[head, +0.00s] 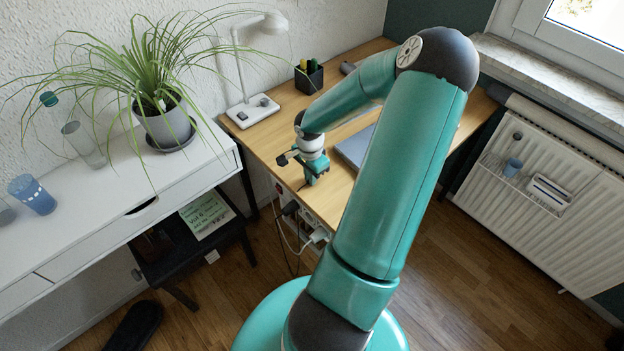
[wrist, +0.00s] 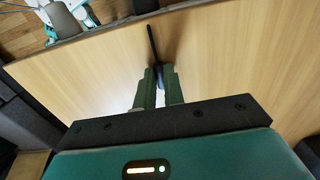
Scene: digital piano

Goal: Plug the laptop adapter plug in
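My gripper (head: 314,176) is low over the front left part of the wooden desk. In the wrist view its two green fingers (wrist: 161,76) point down at the desk with a narrow gap between them. A slim dark thing, which looks like the adapter plug (wrist: 160,74), is between the fingertips. A black cable (wrist: 152,42) runs from it toward the desk edge. I cannot tell whether the fingers press on it. A white power strip with sockets (head: 308,217) is below the desk's front edge, with dark and white cords at it.
A grey laptop (head: 354,148) lies on the wooden desk (head: 270,132), partly behind my arm. A white lamp (head: 250,108) and a black pen holder (head: 309,77) stand at the back. A potted plant (head: 165,125) is on the white side table; a black stool (head: 160,262) stands below.

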